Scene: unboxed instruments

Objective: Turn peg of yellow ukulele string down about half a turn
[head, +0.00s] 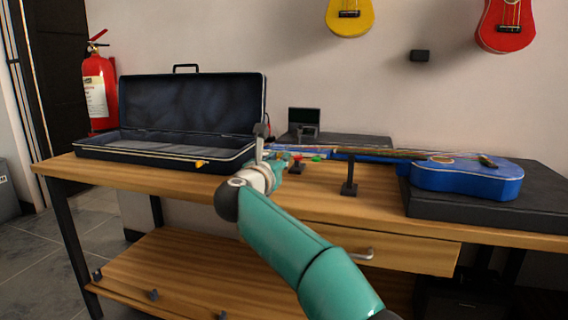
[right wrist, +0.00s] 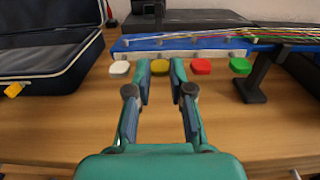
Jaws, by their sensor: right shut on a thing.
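A blue ukulele (head: 465,180) lies on its back on the bench, its body to the right and its head to the left. Its head (right wrist: 190,43) in the right wrist view carries a white peg (right wrist: 119,67), a yellow peg (right wrist: 160,67), a red peg (right wrist: 201,66) and a green peg (right wrist: 240,65) along the near side. My right gripper (right wrist: 160,70) is at the head, shut on the yellow peg, with a finger on each side of it. My right arm partly hides the head in the head view. My left gripper is not in view.
An open dark case (head: 175,155) with a yellow tag stands at the left of the wooden bench (head: 370,208). A black neck stand (head: 349,180) holds the neck. The body rests on a black block (head: 430,206). A small tuner-like device (head: 304,121) is behind the head.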

